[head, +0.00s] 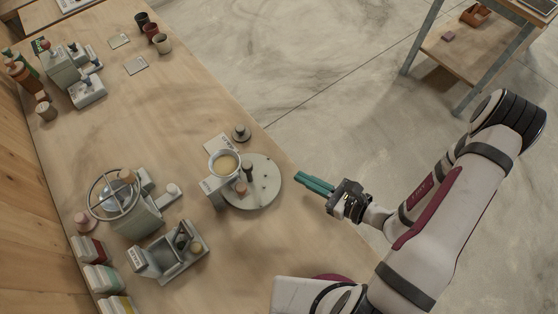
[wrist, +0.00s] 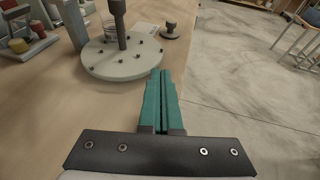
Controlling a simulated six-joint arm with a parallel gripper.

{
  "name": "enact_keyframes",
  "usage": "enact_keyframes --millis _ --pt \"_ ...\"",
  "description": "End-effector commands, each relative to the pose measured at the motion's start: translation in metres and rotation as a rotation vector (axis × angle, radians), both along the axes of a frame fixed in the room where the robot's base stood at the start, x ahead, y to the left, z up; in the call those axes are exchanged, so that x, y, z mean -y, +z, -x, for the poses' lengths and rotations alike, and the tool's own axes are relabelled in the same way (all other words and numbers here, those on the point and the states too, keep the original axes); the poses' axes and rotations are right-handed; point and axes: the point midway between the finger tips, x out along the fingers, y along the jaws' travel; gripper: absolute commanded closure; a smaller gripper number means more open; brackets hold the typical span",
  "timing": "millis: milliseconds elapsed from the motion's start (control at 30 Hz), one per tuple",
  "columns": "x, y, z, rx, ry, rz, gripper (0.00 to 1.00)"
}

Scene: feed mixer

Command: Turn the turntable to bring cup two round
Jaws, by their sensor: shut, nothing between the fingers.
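The turntable (head: 266,184) is a pale grey disc near the table's right edge, with small dark pegs around its rim. It also shows in the wrist view (wrist: 120,66), with a dark post standing over it. A cup with tan contents (head: 226,163) sits above the disc's left side on a grey stand. I cannot tell which cup is cup two. My gripper (head: 315,183) has green fingers, shut and empty, to the right of the disc and apart from it. In the wrist view the fingers (wrist: 160,90) point toward the disc's near right edge.
A small dark knob-topped weight (head: 241,133) stands behind the disc. A handwheel machine (head: 130,205) and a grey tray box (head: 168,252) stand to the left. Several pots (head: 152,32) stand at the far end. The table between is mostly clear.

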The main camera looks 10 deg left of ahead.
Motion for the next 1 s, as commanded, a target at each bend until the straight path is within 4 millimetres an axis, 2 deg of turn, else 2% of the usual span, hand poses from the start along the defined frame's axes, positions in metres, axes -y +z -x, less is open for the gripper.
enact_keyframes --millis 200,400,600,1000 --pt "-0.039 -0.014 -0.022 0.002 0.007 0.001 1.0" --pt "-0.063 -0.013 -0.038 0.003 0.004 0.001 1.0" --pt "-0.07 -0.013 -0.043 0.003 0.001 0.0 1.0" --pt "-0.07 -0.013 -0.044 0.004 0.009 0.0 1.0"
